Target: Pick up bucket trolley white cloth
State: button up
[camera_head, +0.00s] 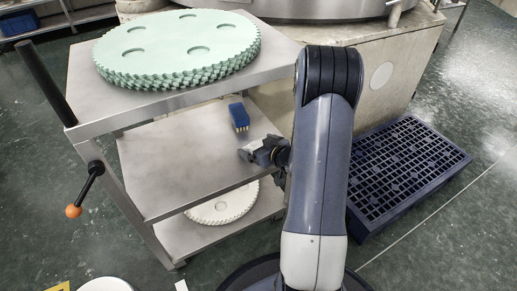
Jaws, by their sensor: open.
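My gripper (249,152) is open over the middle shelf (165,165) of the steel trolley, near its right edge. I make out no white cloth for certain. A pale round thing (105,285) is cut off by the bottom edge at the lower left, and I cannot tell whether it is a bucket. A small white piece (181,286) shows beside it, too cut off to identify. My gripper is well above and to the right of both. My arm hides part of the floor and the machine base.
Pale green toothed discs (178,45) are stacked on the trolley's top shelf. A blue brush (238,115) is on the middle shelf, just behind my gripper. A white toothed disc (222,204) lies on the bottom shelf. A dark blue grated platform (407,170) is on the right.

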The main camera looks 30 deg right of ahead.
jog(key=shift+c, duration=0.2)
jog(key=c, duration=0.7)
jog(key=shift+o, duration=0.2)
jog(key=shift+r, duration=0.15)
